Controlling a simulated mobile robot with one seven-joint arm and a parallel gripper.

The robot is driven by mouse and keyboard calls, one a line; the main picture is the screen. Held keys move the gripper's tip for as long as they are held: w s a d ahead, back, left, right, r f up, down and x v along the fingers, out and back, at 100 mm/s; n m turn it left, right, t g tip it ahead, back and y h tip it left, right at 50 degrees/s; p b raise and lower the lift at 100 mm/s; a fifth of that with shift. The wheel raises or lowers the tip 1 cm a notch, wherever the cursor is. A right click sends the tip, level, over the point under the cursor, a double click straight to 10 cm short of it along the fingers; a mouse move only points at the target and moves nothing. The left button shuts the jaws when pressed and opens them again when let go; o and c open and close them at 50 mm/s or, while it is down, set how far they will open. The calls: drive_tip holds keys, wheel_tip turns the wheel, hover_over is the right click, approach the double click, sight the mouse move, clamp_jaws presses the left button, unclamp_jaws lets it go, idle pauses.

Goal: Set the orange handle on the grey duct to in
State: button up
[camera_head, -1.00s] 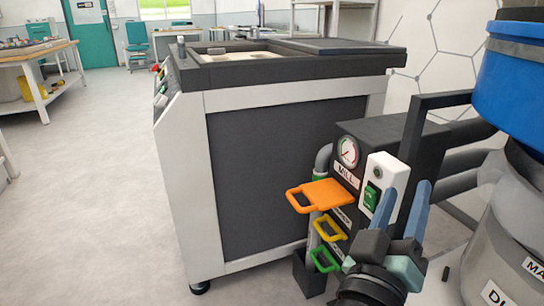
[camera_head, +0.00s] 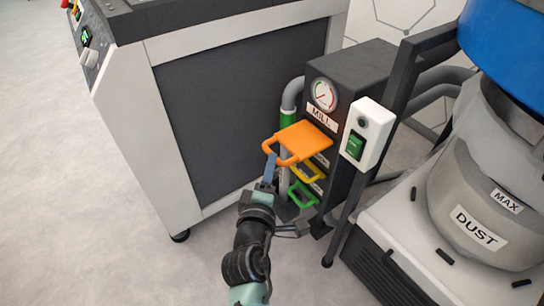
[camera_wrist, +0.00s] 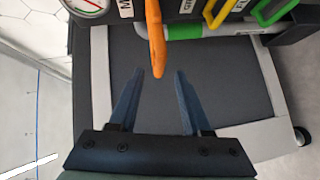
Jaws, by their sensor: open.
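The orange handle (camera_head: 303,140) sticks out from the black duct box (camera_head: 345,75) under the MILL label, pulled out with a wide plate and a loop at its end. My gripper (camera_head: 270,160) is at the loop's outer end, low and to the left of the plate. In the wrist view my gripper (camera_wrist: 159,72) is open. The orange handle (camera_wrist: 155,35) shows edge-on there, its end between the two fingertips with a gap on each side. Nothing is clamped. One finger is mostly hidden in the head view.
A yellow handle (camera_head: 311,171) and a green handle (camera_head: 303,194) sit just below the orange one. A white switch box (camera_head: 367,133) and black post stand to the right. The dust collector (camera_head: 470,200) is further right. The machine's grey side panel (camera_head: 235,110) is behind.

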sight(300, 141)
drive_tip(key=shift+b+x, duration=0.8)
drive_tip(key=shift+x, duration=2)
clamp_jaws()
